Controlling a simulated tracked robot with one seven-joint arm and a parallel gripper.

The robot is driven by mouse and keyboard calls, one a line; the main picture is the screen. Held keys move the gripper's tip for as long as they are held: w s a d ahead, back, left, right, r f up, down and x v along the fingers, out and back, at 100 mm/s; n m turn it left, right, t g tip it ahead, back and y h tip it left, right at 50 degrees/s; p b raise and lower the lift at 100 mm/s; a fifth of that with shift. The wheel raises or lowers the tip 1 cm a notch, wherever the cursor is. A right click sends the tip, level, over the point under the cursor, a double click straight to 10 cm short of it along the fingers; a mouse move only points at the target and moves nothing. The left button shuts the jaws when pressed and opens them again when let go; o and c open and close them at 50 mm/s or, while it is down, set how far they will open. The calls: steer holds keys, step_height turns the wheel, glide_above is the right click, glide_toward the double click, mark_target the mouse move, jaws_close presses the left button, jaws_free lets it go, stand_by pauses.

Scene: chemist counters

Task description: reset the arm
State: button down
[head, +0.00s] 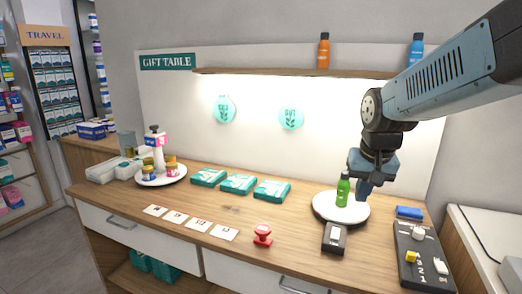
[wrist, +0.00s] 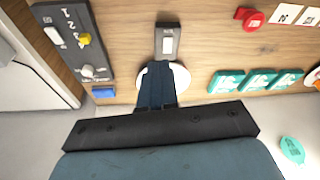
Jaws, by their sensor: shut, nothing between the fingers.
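My arm reaches in from the upper right in the head view, with my gripper (head: 364,190) pointing down over the right-hand white round plate (head: 325,208). A green bottle with a dark cap (head: 343,190) stands upright on that plate, just left of the fingers in the picture. The wrist view shows my gripper (wrist: 157,75) shut and empty, its fingers together over the white plate (wrist: 183,78). The bottle is hidden in the wrist view. I cannot tell whether the fingers touch the bottle.
A dark box with a white button (head: 334,237) stands in front of the plate. A blue block (head: 409,212) and a numbered switch panel (head: 422,255) lie to the right. A red stamp (head: 263,236), cards and teal boxes (head: 237,184) lie left. A shelf (head: 290,72) with bottles hangs behind.

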steer(key=s+r+n+t, duration=0.2)
steer(key=s+r, duration=0.2)
steer(key=s, duration=0.7)
steer(key=shift+s+t, duration=0.15)
steer(key=shift+t, duration=0.15)
